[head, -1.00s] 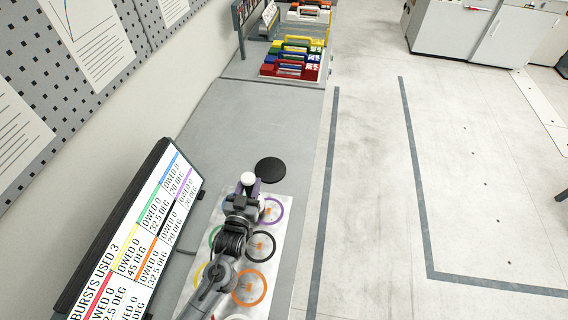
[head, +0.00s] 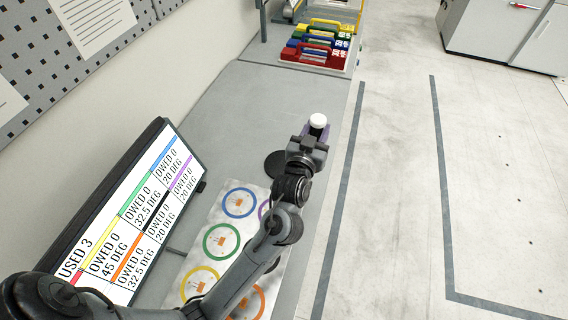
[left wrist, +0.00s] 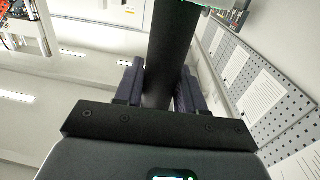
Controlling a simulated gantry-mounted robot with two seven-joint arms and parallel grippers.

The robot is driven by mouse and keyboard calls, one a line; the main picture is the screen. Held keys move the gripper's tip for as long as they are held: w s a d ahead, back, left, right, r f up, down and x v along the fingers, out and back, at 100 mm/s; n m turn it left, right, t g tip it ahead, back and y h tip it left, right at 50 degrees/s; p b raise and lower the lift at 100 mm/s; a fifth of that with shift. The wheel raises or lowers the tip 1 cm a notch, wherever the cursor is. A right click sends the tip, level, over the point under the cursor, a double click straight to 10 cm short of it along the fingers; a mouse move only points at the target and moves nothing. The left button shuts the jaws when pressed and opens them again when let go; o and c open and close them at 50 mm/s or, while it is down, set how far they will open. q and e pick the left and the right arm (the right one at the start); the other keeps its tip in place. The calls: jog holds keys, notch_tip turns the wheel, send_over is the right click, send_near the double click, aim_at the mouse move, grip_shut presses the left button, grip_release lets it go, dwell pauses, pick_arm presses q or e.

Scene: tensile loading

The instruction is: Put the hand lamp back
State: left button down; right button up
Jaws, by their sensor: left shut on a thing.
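The hand lamp, with a white round top (head: 318,121), is held by my left gripper (head: 316,134), which is shut on it. In the left wrist view the lamp is a dark cylinder (left wrist: 172,58) between the two purple-dark fingers. A flat black disc (head: 275,164) lies on the grey bench, left of my gripper and partly hidden by it. The gripper and lamp are over the bench's right side, and their height above it is hard to tell. My right gripper is not in view.
A screen (head: 140,215) stands at the left. A white mat with coloured rings (head: 221,241) lies in front, partly under my arm. Several coloured cases (head: 318,50) stand at the bench's far end. Bare grey bench (head: 235,110) lies between.

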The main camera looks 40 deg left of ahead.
pick_arm(q)
jog(key=shift+w+a+r, duration=0.1)
jog(key=shift+w+a, duration=0.05)
jog(key=shift+a, duration=0.05)
jog(key=a+f+b, duration=0.1)
jog(key=a+f, duration=0.9)
jog(key=a, duration=0.1)
jog(key=shift+a+f, duration=0.15)
jog(key=shift+f, duration=0.05)
jog(key=shift+f+b, duration=0.1)
jog(key=shift+b, duration=0.2)
jog(key=c, duration=1.1)
grip_release()
jog(key=shift+f, duration=0.2)
jog(key=o, duration=0.4)
jog(key=shift+o, duration=0.2)
